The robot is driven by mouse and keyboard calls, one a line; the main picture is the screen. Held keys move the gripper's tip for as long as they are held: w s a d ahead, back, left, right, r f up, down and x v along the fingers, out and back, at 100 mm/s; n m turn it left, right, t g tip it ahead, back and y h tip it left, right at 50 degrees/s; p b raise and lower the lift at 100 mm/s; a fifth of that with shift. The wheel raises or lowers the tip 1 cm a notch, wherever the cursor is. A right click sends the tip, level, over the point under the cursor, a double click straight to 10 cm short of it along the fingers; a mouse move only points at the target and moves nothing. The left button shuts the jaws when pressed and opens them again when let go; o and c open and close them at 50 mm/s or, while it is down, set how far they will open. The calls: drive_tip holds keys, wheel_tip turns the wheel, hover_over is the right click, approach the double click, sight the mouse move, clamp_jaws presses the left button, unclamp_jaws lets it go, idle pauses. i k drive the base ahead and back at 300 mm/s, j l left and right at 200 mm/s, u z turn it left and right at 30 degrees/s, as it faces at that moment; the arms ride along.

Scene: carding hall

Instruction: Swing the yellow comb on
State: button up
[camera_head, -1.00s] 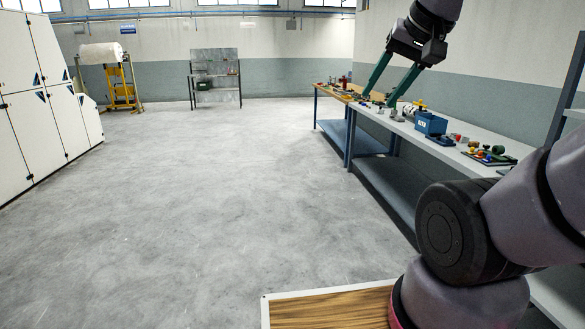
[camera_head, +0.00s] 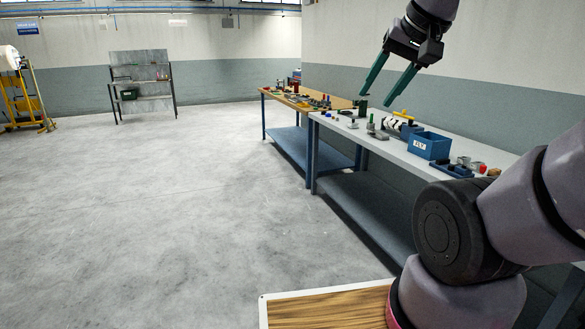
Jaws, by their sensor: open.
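A small yellow piece (camera_head: 403,116), which may be the yellow comb, shows on top of a white and black roller-like device (camera_head: 398,128) on the grey workbench (camera_head: 455,140). It is too small to make out any teeth or whether it is swung on or off. My gripper (camera_head: 376,101) hangs in the upper right with its two green fingers apart and nothing between them. In the picture its fingertips are just left of the yellow piece and above the bench; the depth between them cannot be told.
A blue labelled box (camera_head: 429,145) stands right of the roller device, with small parts around it. A wooden-topped bench (camera_head: 335,101) with several small items adjoins behind. A shelf rack (camera_head: 142,80) and a yellow stand (camera_head: 22,100) are far off. The floor (camera_head: 170,220) is clear.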

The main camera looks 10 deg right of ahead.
sight(404, 112)
drive_tip(key=i+l+z, duration=0.1)
drive_tip(key=i+z, duration=0.15)
drive_tip(key=i, duration=0.25)
drive_tip(key=i+z, duration=0.3)
drive_tip(key=i, duration=0.2)
drive_tip(key=i+j+z, duration=0.25)
drive_tip(key=i, duration=0.25)
drive_tip(key=i+j+z, duration=0.1)
drive_tip(key=i+z, duration=0.2)
drive_tip(key=i, duration=0.2)
drive_tip(key=i+j+u, duration=0.1)
drive_tip(key=i, duration=0.25)
drive_tip(key=i+j, duration=0.25)
drive_tip(key=i, duration=0.15)
drive_tip(key=i+j+u, duration=0.15)
drive_tip(key=i, duration=0.2)
